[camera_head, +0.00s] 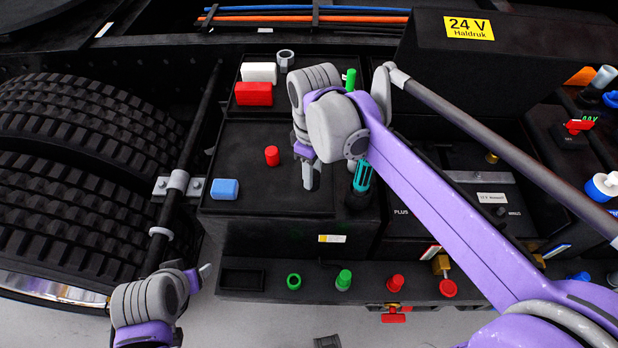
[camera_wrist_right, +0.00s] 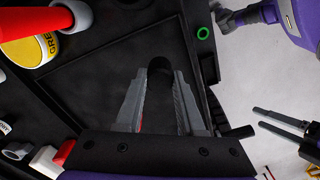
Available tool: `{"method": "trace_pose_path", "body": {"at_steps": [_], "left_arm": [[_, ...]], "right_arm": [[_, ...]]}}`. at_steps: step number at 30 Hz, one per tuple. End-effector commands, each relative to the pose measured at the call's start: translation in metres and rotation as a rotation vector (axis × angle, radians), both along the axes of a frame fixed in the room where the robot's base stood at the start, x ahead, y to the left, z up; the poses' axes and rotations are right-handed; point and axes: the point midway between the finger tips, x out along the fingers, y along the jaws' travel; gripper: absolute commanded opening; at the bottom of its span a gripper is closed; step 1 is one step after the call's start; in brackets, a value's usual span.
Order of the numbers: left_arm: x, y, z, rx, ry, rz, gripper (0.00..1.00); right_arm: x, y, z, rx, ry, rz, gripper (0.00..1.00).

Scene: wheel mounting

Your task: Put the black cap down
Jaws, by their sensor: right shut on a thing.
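My right gripper (camera_head: 310,180) points down over the black box top (camera_head: 250,190), between the red peg and the teal part. In the right wrist view, its grey fingers (camera_wrist_right: 163,100) are shut on a dark round piece, the black cap (camera_wrist_right: 160,67), at their tips. The cap is dark against dark, and I cannot tell whether it touches the surface below. In the head view the cap cannot be made out at the fingertips. My left gripper (camera_head: 205,272) is at the lower left, beside the wheels; its jaw opening is unclear.
A red peg (camera_head: 272,156) and a blue block (camera_head: 225,189) sit on the box top. A teal part (camera_head: 362,177) stands close on the right. White (camera_head: 259,72) and red (camera_head: 254,94) blocks lie behind. Green and red pieces line the front ledge (camera_head: 320,281). Tyres (camera_head: 80,170) fill the left.

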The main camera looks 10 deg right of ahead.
Motion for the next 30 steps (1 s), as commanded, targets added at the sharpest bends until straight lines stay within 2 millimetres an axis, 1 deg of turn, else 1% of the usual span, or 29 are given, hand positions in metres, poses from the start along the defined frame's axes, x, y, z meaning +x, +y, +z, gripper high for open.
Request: {"method": "trace_pose_path", "body": {"at_steps": [6,8,11,17,21,22,26,27,30], "left_arm": [[-0.001,0.000,-0.002,0.000,0.002,0.000,0.69],[-0.001,0.000,-0.002,0.000,0.002,0.000,0.69],[-0.001,0.000,-0.002,0.000,0.002,0.000,0.69],[-0.001,0.000,-0.002,0.000,0.002,0.000,0.69],[-0.003,0.000,-0.006,0.000,0.005,0.000,0.69],[-0.002,0.000,-0.005,0.000,0.004,0.000,0.69],[-0.002,0.000,-0.005,0.000,0.004,0.000,0.69],[-0.002,0.000,-0.005,0.000,0.004,0.000,0.69],[-0.002,0.000,-0.005,0.000,0.004,0.000,0.69]], "right_arm": [[0.000,0.000,-0.032,0.000,0.000,0.000,0.00],[0.000,0.000,-0.037,0.000,0.000,0.000,0.00],[0.000,0.000,-0.040,0.000,0.000,0.000,0.00],[0.000,0.000,-0.040,0.000,0.000,0.000,0.00],[0.000,0.000,-0.045,0.000,0.000,0.000,0.00],[0.000,0.000,-0.044,0.000,0.000,0.000,0.43],[0.000,0.000,-0.043,0.000,0.000,0.000,0.66],[0.000,0.000,-0.043,0.000,0.000,0.000,0.68],[0.000,0.000,-0.043,0.000,0.000,0.000,0.68]]}}
